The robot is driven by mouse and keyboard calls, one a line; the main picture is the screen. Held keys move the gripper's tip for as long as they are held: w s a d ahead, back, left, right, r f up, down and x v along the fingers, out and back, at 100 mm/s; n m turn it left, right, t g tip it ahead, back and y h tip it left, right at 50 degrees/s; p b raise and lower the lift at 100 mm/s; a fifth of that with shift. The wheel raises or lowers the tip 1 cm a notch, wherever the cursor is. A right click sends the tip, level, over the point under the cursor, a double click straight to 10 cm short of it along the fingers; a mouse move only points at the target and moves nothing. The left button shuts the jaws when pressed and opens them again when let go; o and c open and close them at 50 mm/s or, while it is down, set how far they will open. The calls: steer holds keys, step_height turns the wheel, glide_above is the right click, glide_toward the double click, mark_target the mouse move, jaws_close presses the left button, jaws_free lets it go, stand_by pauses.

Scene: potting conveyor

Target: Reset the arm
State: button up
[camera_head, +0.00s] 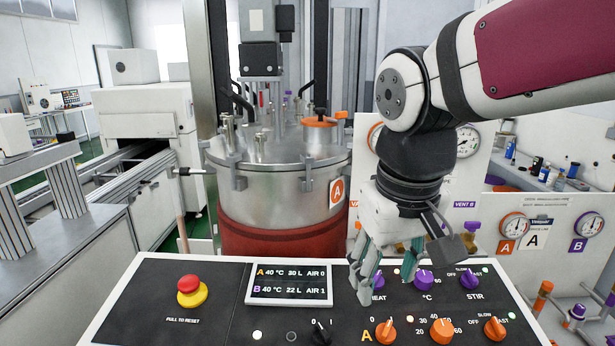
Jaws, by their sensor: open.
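My gripper (372,275) hangs at the end of my arm, which reaches in from the upper right. It is open, its fingers pointing down over the control panel (215,322). The fingertips are near the HEAT knobs and hide part of the upper purple HEAT knob. The gripper appears empty; whether the fingers touch the panel or a knob cannot be told. A purple knob (424,280) stands right of the fingers, and an orange knob (385,331) stands below them.
A red stop button (189,284) and a small display (290,284) are on the panel's left and middle. A steel vessel (275,175) labelled A stands behind. Gauges (514,227) and valve handles (577,312) are at the right. A conveyor (150,185) runs at the left.

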steer(key=s+d+m+t, duration=0.3)
steer(key=s+d, duration=0.5)
steer(key=shift+s+d, duration=0.3)
steer(key=shift+s, duration=0.1)
stand_by(0.4)
